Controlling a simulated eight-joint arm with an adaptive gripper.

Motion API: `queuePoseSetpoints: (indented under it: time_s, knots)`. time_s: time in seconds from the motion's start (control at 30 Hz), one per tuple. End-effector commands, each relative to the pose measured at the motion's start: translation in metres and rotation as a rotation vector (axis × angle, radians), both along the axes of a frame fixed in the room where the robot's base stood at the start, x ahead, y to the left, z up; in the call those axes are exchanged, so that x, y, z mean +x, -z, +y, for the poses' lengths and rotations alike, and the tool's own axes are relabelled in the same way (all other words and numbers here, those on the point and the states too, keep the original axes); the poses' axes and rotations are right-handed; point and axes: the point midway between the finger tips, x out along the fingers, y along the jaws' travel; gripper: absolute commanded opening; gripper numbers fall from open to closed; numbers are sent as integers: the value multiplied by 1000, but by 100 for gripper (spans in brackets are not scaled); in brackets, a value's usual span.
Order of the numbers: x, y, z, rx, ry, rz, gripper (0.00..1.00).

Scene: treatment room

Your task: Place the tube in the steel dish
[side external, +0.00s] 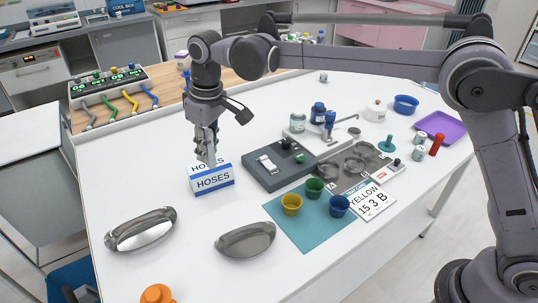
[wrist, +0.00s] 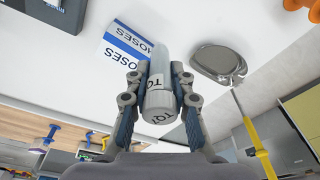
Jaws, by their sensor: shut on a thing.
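My gripper (side external: 207,140) is shut on a grey tube (wrist: 159,72), held between both fingers in the wrist view (wrist: 158,95). In the side view the gripper is above the table, by the HOSES box; the tube is small there and hard to make out.
A grey device (side external: 280,165) and a teal mat (side external: 310,222) with yellow, green and blue cups are to the right. An orange object (side external: 157,294) is at the front edge. White table between the dishes is clear.

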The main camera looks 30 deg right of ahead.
Motion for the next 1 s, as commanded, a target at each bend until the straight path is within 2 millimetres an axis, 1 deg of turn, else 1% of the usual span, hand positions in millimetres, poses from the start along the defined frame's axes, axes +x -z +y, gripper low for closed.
queuePoseSetpoints:
  time_s: [0.03,0.1,0.2,0.3,0.37,0.47,0.8,0.9,1.0]
  knots:
    - [3,3,15,0,-64,0,0]
    - [5,5,30,0,-137,0,0]
    - [6,8,44,-1,-210,0,0]
    - [6,10,53,-1,-251,0,0]
    - [6,13,58,-1,-263,0,0]
    - [4,21,73,-1,-269,0,0]
    - [-7,61,138,0,-266,0,0]
    - [-9,71,153,0,-264,0,0]
    - [-10,77,163,-1,-264,-1,0]
